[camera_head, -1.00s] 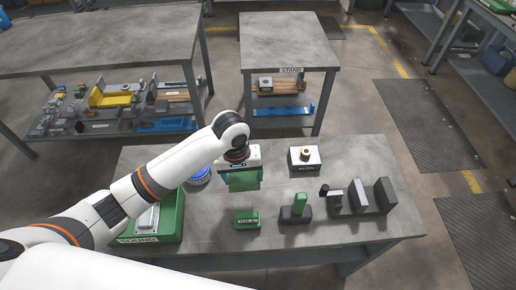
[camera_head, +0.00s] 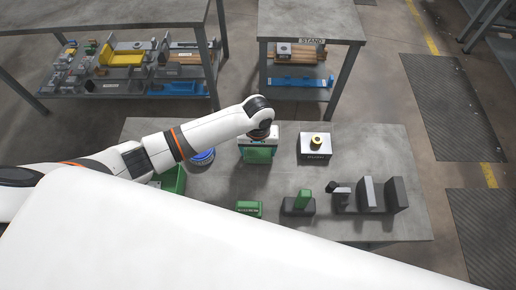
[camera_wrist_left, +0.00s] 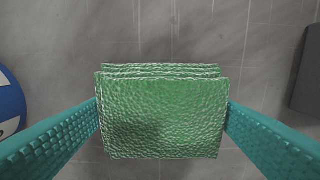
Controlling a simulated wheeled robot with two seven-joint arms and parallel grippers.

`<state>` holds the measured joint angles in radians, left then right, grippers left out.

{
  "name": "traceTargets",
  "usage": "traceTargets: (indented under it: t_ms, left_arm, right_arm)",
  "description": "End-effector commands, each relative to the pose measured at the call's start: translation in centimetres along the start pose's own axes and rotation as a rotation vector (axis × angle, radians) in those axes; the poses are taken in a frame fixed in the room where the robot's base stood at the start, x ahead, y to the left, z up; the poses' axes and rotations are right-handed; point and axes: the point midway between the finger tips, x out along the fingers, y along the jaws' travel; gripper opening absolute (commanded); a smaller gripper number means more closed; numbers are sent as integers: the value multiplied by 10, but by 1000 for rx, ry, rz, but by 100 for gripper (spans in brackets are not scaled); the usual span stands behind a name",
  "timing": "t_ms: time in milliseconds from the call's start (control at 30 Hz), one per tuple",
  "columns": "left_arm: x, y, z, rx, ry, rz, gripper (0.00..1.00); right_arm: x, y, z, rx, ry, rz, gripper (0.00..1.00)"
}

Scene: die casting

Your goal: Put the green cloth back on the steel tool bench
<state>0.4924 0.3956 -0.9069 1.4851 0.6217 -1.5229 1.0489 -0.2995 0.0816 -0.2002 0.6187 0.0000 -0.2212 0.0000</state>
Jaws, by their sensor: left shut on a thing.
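The green cloth (camera_head: 257,156) is a folded, textured bundle. My left gripper (camera_head: 258,147) is shut on it, seen from above in the left wrist view, where teal fingers press the cloth (camera_wrist_left: 160,118) from both sides. The gripper points down over the near steel bench (camera_head: 395,145), between the blue round item and the grey block. I cannot tell whether the cloth touches the bench top. My right gripper is not in view.
A blue round item (camera_head: 203,157) stands left of the cloth, and a grey block with a brass piece (camera_head: 314,146) stands right. A green box (camera_head: 248,208), a green-and-black piece (camera_head: 300,202) and dark brackets (camera_head: 370,193) stand in front. A green bin (camera_head: 174,181) is partly hidden.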

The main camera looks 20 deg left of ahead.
Motion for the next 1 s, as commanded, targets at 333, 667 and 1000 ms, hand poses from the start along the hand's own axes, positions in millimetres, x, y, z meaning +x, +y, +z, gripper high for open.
traceTargets:
  t_ms: [333, 667, 1000]
  left_arm:
    - [10, 0, 0, 0, -1, 0, 58]
    - [11, 0, 0, 0, -1, 0, 100]
    - [-16, 0, 1, 2, -4, -3, 100]
  right_arm:
    - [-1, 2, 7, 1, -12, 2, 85]
    - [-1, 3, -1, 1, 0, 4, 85]
    - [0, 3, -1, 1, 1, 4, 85]
